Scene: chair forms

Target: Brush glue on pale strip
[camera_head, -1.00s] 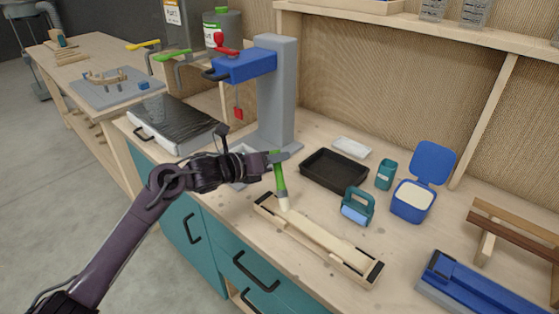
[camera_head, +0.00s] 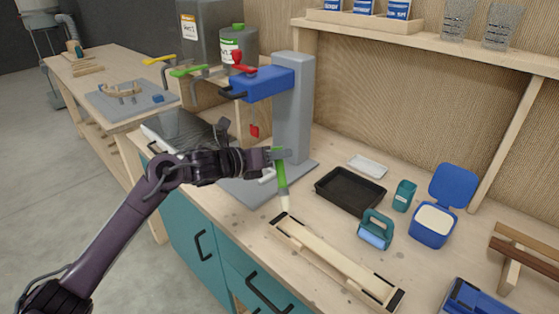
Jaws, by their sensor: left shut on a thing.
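My left gripper (camera_head: 277,154) is shut on the green handle of a glue brush (camera_head: 281,171). The brush hangs upright with its pale tip down, just above or at the far left end of the pale strip (camera_head: 335,258); I cannot tell whether it touches. The strip lies in a wooden holder with dark end pieces (camera_head: 394,298) on the bench, running from centre toward the lower right. No glue is clearly visible on the strip. My right gripper is not in view.
A black tray (camera_head: 350,191), a teal cup (camera_head: 404,196), a teal-handled tool (camera_head: 376,229) and an open blue tub (camera_head: 433,222) stand behind the strip. A grey-and-blue press (camera_head: 293,110) stands behind the gripper. A blue fixture (camera_head: 476,297) and a wooden rack (camera_head: 525,258) are at right.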

